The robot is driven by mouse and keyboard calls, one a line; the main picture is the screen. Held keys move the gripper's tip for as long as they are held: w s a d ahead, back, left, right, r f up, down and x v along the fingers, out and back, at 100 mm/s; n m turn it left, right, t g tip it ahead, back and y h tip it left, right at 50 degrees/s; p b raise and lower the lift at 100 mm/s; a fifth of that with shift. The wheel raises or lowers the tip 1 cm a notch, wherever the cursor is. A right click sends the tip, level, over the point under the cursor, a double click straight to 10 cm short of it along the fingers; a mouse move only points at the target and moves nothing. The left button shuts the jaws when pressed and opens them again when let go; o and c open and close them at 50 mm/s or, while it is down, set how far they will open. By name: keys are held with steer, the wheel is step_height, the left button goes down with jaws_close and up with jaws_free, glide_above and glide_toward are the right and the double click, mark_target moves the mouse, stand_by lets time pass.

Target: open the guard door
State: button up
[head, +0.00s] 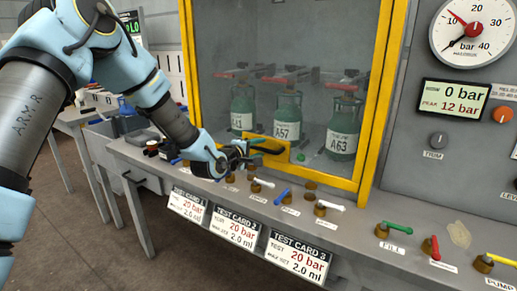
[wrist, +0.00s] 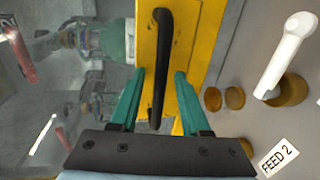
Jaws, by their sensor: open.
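The guard door (head: 383,91) is a clear panel in a yellow frame and looks closed in front of the green cylinders. Its black handle (head: 268,150) sits on a yellow plate at the lower edge. In the wrist view the black handle (wrist: 162,40) runs down between the two teal fingers of my gripper (wrist: 160,74). The fingers are apart, one on each side of the handle, with visible gaps. In the head view my gripper (head: 246,151) is at the handle's left end; its fingertips are hard to make out there.
Green cylinders, including A57 (head: 287,117) and A63 (head: 343,128), stand behind the door. Valve levers, including a white one (head: 329,206) and a blue one (head: 282,196), line the bench just below. A gauge panel (head: 408,150) stands to the right.

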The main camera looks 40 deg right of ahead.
jaws_close()
stand_by(1.4)
